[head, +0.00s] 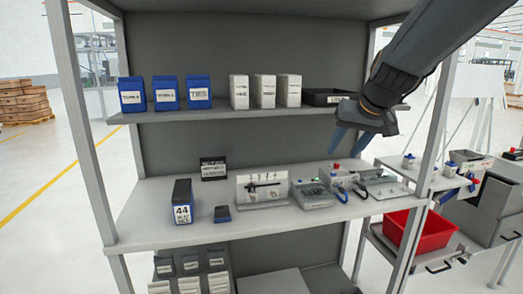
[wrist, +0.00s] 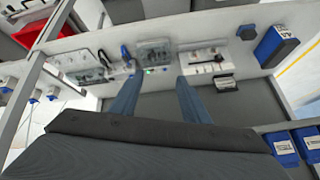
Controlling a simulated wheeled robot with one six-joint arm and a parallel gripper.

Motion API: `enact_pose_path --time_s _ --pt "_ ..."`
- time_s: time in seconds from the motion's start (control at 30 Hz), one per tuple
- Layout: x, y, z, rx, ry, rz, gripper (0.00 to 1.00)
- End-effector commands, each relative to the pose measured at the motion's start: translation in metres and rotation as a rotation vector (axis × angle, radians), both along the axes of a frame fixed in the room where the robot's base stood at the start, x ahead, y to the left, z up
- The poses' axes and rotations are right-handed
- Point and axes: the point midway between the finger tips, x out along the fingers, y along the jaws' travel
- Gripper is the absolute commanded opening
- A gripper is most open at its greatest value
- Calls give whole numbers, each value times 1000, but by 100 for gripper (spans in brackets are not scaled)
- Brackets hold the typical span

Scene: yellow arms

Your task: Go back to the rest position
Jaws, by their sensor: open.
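My gripper (head: 350,139) is at the right side of the shelf rack in the head view, held between the upper and middle shelves. Its two blue fingers point down and a little left. In the wrist view my gripper (wrist: 158,98) has its fingers spread apart with nothing between them. The middle shelf (head: 140,215) lies below the fingers, with a clear gap.
Blue boxes (head: 165,93) and white boxes (head: 264,90) stand on the upper shelf, with a black tray (head: 325,97) close to my arm. The middle shelf holds a labelled blue-black bin (head: 183,202) and several devices. A red bin (head: 405,232) sits at right.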

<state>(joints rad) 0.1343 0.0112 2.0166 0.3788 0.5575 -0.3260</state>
Motion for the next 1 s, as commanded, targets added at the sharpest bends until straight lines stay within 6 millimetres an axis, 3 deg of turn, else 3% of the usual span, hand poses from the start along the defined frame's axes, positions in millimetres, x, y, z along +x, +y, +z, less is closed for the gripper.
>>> enact_pose_path --time_s 0.03,0.2,0.4,0.5,0.6,1.0 --pt "-20 6 -31 -10 57 4 42" --pt "-94 20 -122 -56 234 19 42" --pt "-186 28 -199 -115 409 46 42" --pt "-219 29 -220 -137 462 58 42" --pt "-239 29 -231 -150 494 65 42" --pt "-247 29 -235 -155 505 68 42"
